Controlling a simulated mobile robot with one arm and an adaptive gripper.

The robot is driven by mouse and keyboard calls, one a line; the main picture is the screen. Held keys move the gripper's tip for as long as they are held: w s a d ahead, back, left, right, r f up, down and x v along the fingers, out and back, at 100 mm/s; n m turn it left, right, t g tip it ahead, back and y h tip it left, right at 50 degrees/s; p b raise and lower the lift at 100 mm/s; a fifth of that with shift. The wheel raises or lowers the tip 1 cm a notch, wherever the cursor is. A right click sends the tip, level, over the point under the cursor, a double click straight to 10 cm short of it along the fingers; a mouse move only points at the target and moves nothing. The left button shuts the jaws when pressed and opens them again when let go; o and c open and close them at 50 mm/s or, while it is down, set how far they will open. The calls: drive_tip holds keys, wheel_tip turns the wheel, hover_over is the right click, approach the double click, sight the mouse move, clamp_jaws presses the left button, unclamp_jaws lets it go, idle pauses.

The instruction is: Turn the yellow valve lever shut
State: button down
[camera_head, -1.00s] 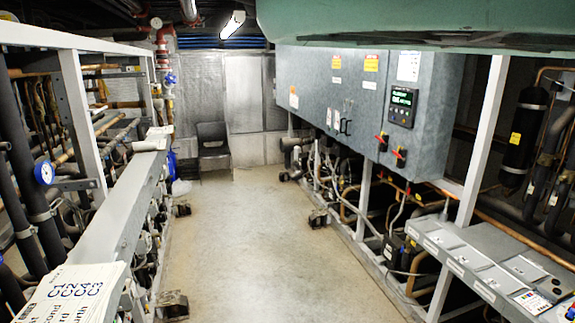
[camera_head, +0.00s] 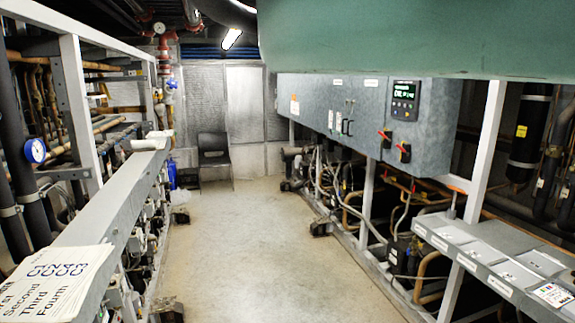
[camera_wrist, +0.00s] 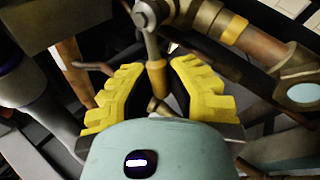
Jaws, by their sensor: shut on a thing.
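In the wrist view, the yellow valve lever (camera_wrist: 157,76) points down from a metal stem and brass valve body (camera_wrist: 150,13) near the top. My gripper (camera_wrist: 160,84), with ribbed yellow fingers and dark inner pads, stands on both sides of the lever and is shut on it. The lever's lower end is partly hidden down between the fingers. The gripper and lever cannot be made out in the head view.
In the wrist view, a copper pipe with brass fittings (camera_wrist: 262,45) runs close by at upper right. In the head view, a grey electrical cabinet (camera_head: 345,115) hangs at right above pipework. A grey beam (camera_head: 115,200) runs along the left. The aisle floor (camera_head: 265,240) is clear.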

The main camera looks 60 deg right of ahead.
drive_tip(key=shift+s+a+r+m+t+b, duration=0.1)
drive_tip(key=shift+s+r+m+t+b, duration=0.05)
drive_tip(key=shift+m+t+b, duration=0.5)
drive_tip(key=shift+s+a+r+m+t+b, duration=0.1)
drive_tip(key=shift+m+t+b, duration=0.25)
drive_tip(key=shift+m+b, duration=0.35)
drive_tip(key=shift+m+t, duration=0.3)
drive_tip(key=shift+m, duration=0.15)
drive_tip(key=m+b, duration=0.1)
drive_tip(key=m+t+h+b, duration=0.1)
drive_tip(key=b, duration=0.1)
drive_tip(key=shift+w+d+r, duration=0.1)
drive_tip(key=shift+w+r, duration=0.05)
drive_tip(key=shift+r, duration=0.15)
drive_tip(key=shift+r+m+t+b, duration=0.1)
drive_tip(key=shift+m+t+b, duration=0.3)
drive_tip(key=shift+b, duration=0.05)
drive_tip(key=shift+s+r+m+t+h+b, duration=0.2)
drive_tip(key=shift+m+t+h+b, duration=0.3)
drive_tip(key=shift+b, duration=0.45)
drive_tip(key=shift+m, duration=0.3)
drive_tip(key=shift+r+m+t+h+b, duration=0.4)
drive_tip(key=shift+m+b, duration=0.2)
drive_tip(key=shift+b, duration=0.45)
drive_tip(key=c, duration=0.9)
unclamp_jaws()
